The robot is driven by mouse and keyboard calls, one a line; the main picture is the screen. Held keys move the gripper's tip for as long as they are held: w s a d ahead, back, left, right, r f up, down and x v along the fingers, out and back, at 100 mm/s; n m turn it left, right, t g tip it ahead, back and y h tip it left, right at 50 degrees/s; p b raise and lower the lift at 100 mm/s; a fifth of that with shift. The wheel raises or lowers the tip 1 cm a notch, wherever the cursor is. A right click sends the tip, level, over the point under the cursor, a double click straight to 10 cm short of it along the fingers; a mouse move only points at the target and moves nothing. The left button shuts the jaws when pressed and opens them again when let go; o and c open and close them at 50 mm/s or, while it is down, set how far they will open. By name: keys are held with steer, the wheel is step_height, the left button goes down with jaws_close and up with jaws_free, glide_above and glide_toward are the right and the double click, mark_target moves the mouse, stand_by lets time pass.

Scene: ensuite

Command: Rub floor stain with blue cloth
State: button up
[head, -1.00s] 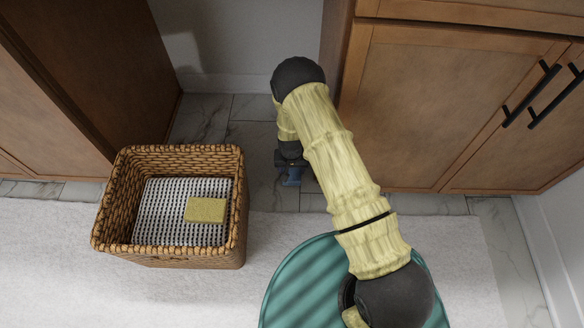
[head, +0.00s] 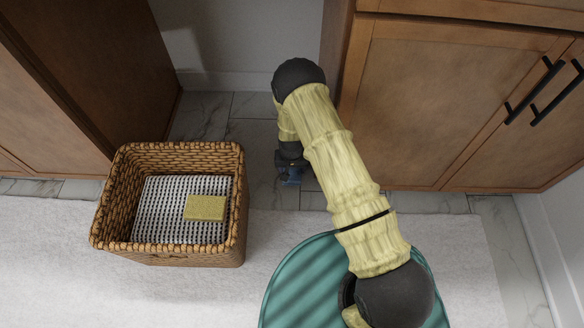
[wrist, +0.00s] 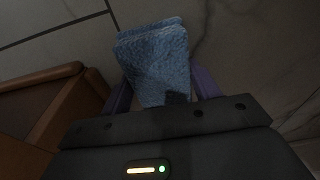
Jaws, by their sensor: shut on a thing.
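My gripper (wrist: 160,92) is shut on a blue cloth (wrist: 157,55), which looks folded and sticks out beyond the purple fingers in the wrist view. No floor stain is clearly visible in either view; my arm and the cloth hide part of the tiles.
A wicker basket (head: 243,205) with a yellow sponge (head: 205,208) on its lining stands at left on a pale rug (head: 55,255). A wooden cabinet (head: 440,110) with black handles stands right; another brown cabinet (head: 85,75) is at left. Bare tiles (head: 200,115) lie between.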

steer(key=shift+s+d+r+p, duration=0.15)
steer(key=shift+d+p, duration=0.55)
steer(key=shift+d, duration=1.6)
steer(key=shift+w+a+f, duration=0.15)
steer(key=shift+a, duration=0.4)
steer(key=shift+w+a+f, duration=0.1)
steer(key=shift+a+f, duration=0.05)
steer(key=shift+a, duration=0.4)
steer(key=shift+s+a+f, duration=0.1)
steer(key=shift+a, duration=1.3)
steer(key=shift+c, duration=0.3)
